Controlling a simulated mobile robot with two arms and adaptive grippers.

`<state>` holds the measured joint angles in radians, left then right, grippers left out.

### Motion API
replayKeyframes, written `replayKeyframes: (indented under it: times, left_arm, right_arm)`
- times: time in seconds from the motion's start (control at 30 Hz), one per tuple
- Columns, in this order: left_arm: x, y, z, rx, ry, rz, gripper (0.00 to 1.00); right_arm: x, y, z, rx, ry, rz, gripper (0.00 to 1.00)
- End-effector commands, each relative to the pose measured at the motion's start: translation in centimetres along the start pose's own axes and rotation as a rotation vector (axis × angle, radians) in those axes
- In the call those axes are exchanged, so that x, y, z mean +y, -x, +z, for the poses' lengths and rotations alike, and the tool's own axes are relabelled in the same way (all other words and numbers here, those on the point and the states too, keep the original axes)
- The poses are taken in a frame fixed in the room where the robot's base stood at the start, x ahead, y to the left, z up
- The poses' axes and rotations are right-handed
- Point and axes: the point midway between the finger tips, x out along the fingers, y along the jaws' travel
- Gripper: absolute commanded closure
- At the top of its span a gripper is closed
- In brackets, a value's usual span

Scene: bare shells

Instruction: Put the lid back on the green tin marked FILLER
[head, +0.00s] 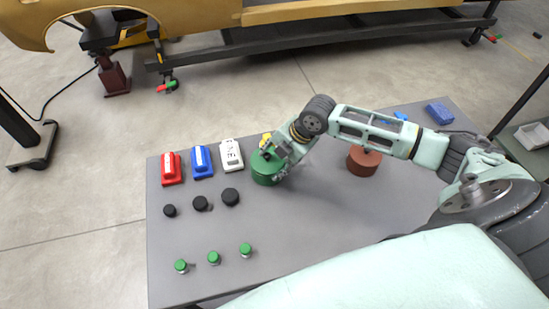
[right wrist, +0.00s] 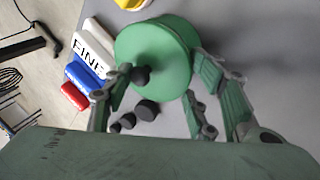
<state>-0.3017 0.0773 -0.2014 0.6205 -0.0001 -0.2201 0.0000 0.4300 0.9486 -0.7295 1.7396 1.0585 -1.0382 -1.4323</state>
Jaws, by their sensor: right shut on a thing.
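The green tin (head: 266,172) stands on the grey table, with no marking readable on it. Its green lid (right wrist: 165,62), with a black knob (right wrist: 140,75), faces the camera in the right wrist view. My right gripper (head: 277,152) is at the top of the tin, shut on the lid, its fingers reaching around the lid's face. The fingers partly hide the lid's edge, and I cannot tell whether the lid sits flush on the tin. My left gripper is out of view.
Red (head: 171,168), blue (head: 202,162) and white (head: 231,154) items stand left of the tin. Black discs (head: 200,203) and green-capped pieces (head: 213,257) lie nearer. A red-brown tin (head: 362,163) stands under my right arm. The table (head: 310,225) is clear in front of the green tin.

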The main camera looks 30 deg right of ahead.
Motion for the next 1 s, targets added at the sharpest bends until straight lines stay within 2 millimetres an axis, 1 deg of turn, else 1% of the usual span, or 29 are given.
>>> replayKeyframes:
  times: [0.03,0.17,0.2,0.23,0.27,0.53,1.0]
  left_arm:
    - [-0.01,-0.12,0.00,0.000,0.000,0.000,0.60]
    - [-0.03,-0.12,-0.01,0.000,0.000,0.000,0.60]
    - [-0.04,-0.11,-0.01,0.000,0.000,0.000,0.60]
    - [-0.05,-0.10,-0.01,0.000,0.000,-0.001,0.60]
    - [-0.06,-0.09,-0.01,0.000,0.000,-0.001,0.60]
    - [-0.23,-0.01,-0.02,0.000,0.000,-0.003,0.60]
    - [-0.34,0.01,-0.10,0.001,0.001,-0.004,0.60]
  right_arm:
    - [-0.90,-0.65,-0.20,0.005,-0.004,-0.019,0.88]
    - [-0.93,-0.71,-0.22,0.006,-0.005,-0.019,0.87]
    - [-0.94,-0.75,-0.22,0.006,-0.005,-0.019,0.93]
    - [-0.94,-0.78,-0.23,0.006,-0.005,-0.019,0.93]
    - [-0.95,-0.83,-0.23,0.006,-0.005,-0.019,0.99]
    - [-0.88,-1.23,-0.30,0.007,-0.003,-0.016,1.00]
    - [-0.82,-1.16,-0.21,0.004,-0.001,-0.016,1.00]
